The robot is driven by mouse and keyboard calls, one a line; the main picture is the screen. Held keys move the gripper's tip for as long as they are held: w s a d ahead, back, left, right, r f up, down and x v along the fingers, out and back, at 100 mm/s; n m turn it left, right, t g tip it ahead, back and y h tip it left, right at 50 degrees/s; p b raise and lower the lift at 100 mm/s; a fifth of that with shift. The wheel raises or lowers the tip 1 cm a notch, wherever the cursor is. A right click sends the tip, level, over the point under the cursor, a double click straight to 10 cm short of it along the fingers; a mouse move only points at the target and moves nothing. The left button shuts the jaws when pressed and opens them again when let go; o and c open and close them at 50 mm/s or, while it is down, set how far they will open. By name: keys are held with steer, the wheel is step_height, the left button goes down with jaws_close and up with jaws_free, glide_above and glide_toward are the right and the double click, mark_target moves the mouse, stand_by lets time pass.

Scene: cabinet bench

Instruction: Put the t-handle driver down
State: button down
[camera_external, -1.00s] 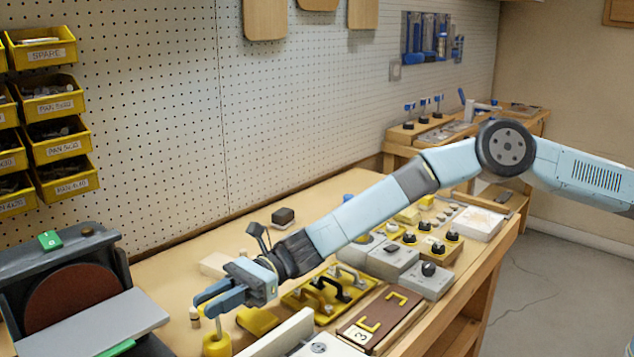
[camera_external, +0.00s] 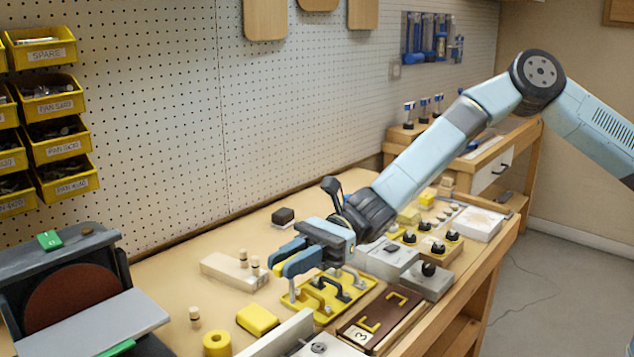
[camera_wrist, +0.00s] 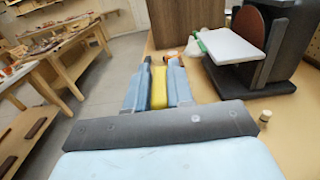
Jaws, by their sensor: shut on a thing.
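My gripper (camera_external: 286,260) is shut on the t-handle driver, whose yellow handle (camera_wrist: 158,88) shows between the two blue fingers in the wrist view. In the external view the fingers cover most of the driver. My gripper is over the bench, above the far left edge of the yellow panel with handles (camera_external: 325,312) and just right of the pale wooden block with pegs (camera_external: 225,268). I cannot tell whether the driver's lower end touches anything. The yellow ring (camera_external: 217,344) stands empty at the front left, with its hole showing.
A yellow block (camera_external: 257,319) and a small peg (camera_external: 195,318) stand left of the panel. A disc sander (camera_external: 75,290) fills the far left. Knob boxes (camera_external: 430,281) and a brown board (camera_external: 380,318) lie to the right. Bare bench lies behind the wooden block.

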steer(key=w+d+m+t+y, duration=0.3)
steer(key=w+d, duration=0.4)
steer(key=w, duration=0.8)
steer(key=w+d+m+t, duration=0.3)
steer(key=w+d+t, duration=0.35)
steer(key=w, duration=0.75)
steer(key=w+d+m+t+y, duration=0.25)
steer(key=w+d, duration=0.45)
steer(key=w, duration=0.8)
steer(key=shift+m+t, duration=0.25)
steer(key=shift+t, duration=0.15)
steer(key=shift+w+a+f, duration=1.55)
steer(key=shift+a+f, duration=0.15)
steer(key=shift+f, duration=0.5)
steer(key=shift+w+a+f, duration=1.55)
steer(key=shift+a+f, duration=0.15)
steer(key=shift+f, duration=0.45)
steer(key=shift+w+a+f, duration=1.55)
steer(key=shift+a+f, duration=0.15)
steer(key=shift+f, duration=0.5)
steer(key=shift+f, duration=0.15)
steer(key=c, duration=1.4)
jaws_free()
steer(key=o, duration=0.4)
